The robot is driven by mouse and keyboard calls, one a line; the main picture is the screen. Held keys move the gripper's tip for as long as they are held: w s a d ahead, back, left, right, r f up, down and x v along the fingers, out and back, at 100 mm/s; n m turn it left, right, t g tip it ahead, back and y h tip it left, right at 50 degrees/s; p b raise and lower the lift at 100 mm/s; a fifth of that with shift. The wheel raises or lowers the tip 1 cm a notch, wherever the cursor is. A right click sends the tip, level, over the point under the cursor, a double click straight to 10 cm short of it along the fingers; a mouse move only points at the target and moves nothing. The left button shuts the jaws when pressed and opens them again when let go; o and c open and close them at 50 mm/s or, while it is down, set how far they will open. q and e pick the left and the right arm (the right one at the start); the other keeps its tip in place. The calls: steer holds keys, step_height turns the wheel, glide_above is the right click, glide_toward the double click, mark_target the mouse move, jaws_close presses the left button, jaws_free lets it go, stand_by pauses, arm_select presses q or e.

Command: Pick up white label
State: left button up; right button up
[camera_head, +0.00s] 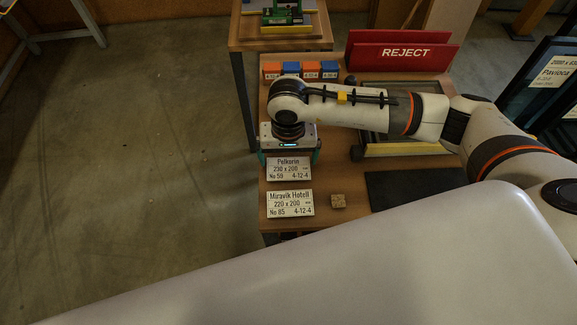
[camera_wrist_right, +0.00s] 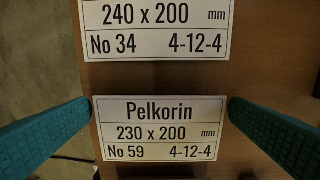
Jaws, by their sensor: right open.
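Several white labels with black print lie on the wooden table. The Pelkorin label (camera_head: 289,168), 230 x 200, No 59, lies just in front of my right gripper (camera_head: 289,157). The Miravik Hotell label (camera_head: 290,204), No 85, lies nearer to me. In the right wrist view the Pelkorin label (camera_wrist_right: 160,129) lies between the two teal fingers, with a gap to each side. Another label (camera_wrist_right: 157,30), 240 x 200, No 34, lies beyond it; my wrist hides it in the head view. My right gripper is open and empty. My left gripper is not in view.
Orange and blue blocks (camera_head: 300,70) and a red REJECT holder (camera_head: 402,52) stand at the back. The table's left edge is close to the labels.

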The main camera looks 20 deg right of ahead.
steer(key=c, duration=0.7)
steer(key=shift+r, duration=0.1)
